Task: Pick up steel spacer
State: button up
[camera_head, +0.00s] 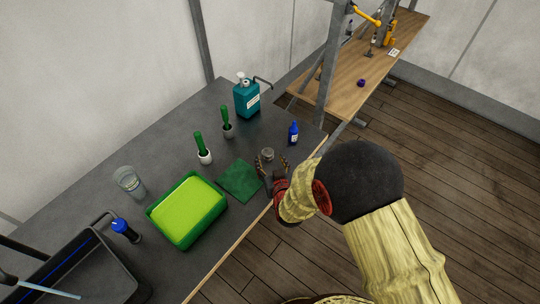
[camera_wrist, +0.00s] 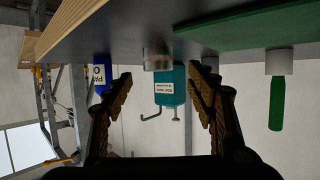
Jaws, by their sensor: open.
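The steel spacer (camera_head: 267,153) is a short grey metal cylinder standing on the dark table near its right edge. In the wrist view, which is upside down, the spacer (camera_wrist: 157,61) shows between the fingertips, against the table surface. My gripper (camera_head: 270,164) is open, low over the table, with its fingers pointing at the spacer. In the wrist view my gripper (camera_wrist: 160,75) has one finger on each side of the spacer, with gaps on both sides. Nothing is held. Whether the spacer is fully between the fingers in depth, I cannot tell.
The wooden table edge (camera_head: 235,260) runs close to my arm.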

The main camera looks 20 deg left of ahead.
aim_at(268, 155)
jog(key=shift+x, duration=2.35)
jog(key=shift+d, duration=0.15)
jog(key=shift+c, duration=0.2)
jog(key=c, duration=1.3)
